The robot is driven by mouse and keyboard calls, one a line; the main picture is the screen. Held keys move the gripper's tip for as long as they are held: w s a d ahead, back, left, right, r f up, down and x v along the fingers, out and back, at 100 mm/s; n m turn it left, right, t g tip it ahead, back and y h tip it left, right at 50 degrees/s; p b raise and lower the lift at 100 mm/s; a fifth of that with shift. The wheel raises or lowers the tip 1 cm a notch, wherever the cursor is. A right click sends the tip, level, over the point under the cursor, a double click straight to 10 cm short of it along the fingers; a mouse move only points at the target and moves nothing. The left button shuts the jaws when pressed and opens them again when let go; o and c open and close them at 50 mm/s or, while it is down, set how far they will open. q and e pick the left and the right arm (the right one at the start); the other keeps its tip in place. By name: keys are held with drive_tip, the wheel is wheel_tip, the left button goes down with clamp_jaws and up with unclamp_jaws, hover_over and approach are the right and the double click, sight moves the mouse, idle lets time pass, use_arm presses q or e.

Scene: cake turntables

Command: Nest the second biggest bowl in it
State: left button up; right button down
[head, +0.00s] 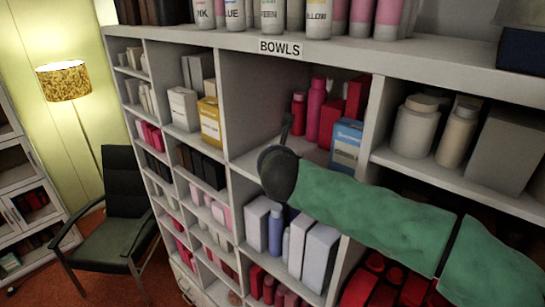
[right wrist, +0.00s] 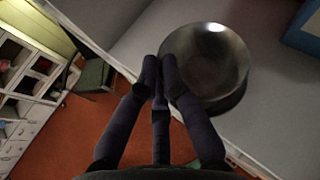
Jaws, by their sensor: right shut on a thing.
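A dark, shiny round bowl (right wrist: 222,62) shows in the right wrist view, at the front of a grey shelf board. My right gripper (right wrist: 163,70) is shut on its left rim, with its dark fingers close together. A darker curved band lies under the bowl's lower right side; I cannot tell whether it is a second bowl or shadow. In the head view my right gripper (head: 287,126) reaches to the front of the compartment under the BOWLS label (head: 281,48), and I cannot make out the bowl there. My left gripper is not in view.
In that compartment stand red bottles (head: 316,108) and a blue box (head: 346,144) at the back right. The upright divider (head: 371,120) is close to the right. Jars (head: 414,128) fill the compartment beside it. A black chair (head: 118,205) and a lamp (head: 63,82) stand left.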

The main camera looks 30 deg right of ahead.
drive_tip(key=shift+s+a, duration=0.1)
drive_tip(key=shift+s, duration=0.15)
drive_tip(key=shift+w+f, duration=0.1)
drive_tip(key=c, duration=1.4)
unclamp_jaws()
drive_tip(key=shift+o, duration=0.4)
wheel_tip(320, 180, up, 7)
drive_tip(key=p, duration=0.6)
